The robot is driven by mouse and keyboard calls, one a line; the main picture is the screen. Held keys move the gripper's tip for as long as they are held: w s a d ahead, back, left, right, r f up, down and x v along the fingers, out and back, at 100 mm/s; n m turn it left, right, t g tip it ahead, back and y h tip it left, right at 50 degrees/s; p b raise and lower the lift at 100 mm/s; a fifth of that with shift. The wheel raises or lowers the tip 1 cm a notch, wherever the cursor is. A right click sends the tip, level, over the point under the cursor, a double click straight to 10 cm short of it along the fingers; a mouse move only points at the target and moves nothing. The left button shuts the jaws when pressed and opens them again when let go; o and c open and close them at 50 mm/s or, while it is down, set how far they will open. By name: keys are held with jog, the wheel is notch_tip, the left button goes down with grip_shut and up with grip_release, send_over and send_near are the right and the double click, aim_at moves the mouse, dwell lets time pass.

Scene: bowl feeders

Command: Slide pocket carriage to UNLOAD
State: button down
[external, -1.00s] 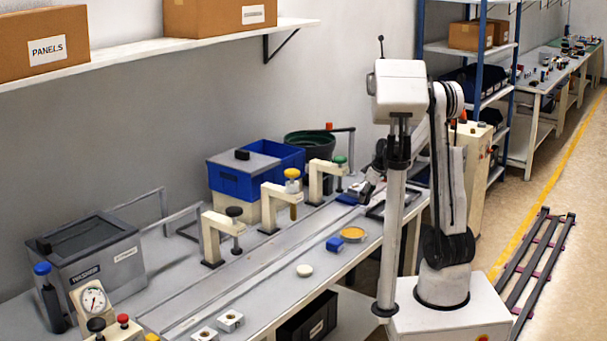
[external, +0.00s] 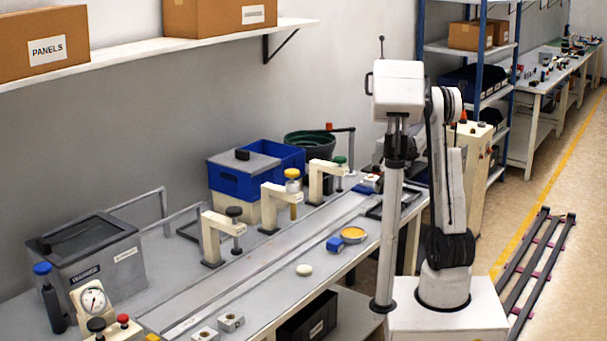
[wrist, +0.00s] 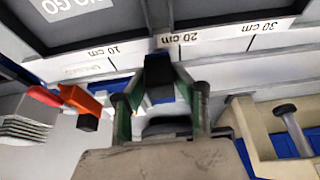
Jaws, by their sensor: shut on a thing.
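In the wrist view my gripper (wrist: 160,100) has its two fingers on either side of a dark upright block (wrist: 158,76), which looks like the handle of the pocket carriage. The gripper is shut on it. Blue parts, probably the carriage (wrist: 124,82), show beside and below the handle; the fingers hide much of it. A small label, apparently UNLOAD (wrist: 84,71), lies to the left of the handle on the scale strip. In the external view a blue piece (external: 367,186) shows at the far end of the bench rail, with my gripper largely hidden behind my arm.
A scale marked 10, 20 and 30 cm (wrist: 215,38) runs beside the track. An orange and red part (wrist: 80,98) lies left of the fingers, and a cream bracket (wrist: 245,125) stands right. Cream clamp stands (external: 218,240) line the long rail (external: 250,262).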

jog(key=c, duration=1.4)
grip_release()
jog(key=v, duration=1.2)
jog(key=s+d+r+m+t+h+p, duration=0.1)
jog(key=s+d+r+m, duration=0.2)
jog(key=s, duration=0.4)
jog(key=s+d+r+m+t, duration=0.1)
jog(key=s+d+r+m, duration=0.1)
jog(key=s+d, duration=0.35)
jog(key=s+d+f+m+t+h, duration=0.1)
jog(key=s+m, duration=0.1)
jog(key=s, duration=0.3)
jog(key=s+d+f+m+t, duration=0.1)
jog(key=s+d+m, duration=0.1)
jog(key=s, duration=0.4)
jog(key=s+d+f+m+h+p, duration=0.1)
jog(key=s+d+f+m, duration=0.1)
jog(key=s, duration=0.3)
jog(key=shift+s+t+h, duration=0.25)
jog(key=shift+t+h, duration=0.05)
jog(key=shift+t, duration=0.1)
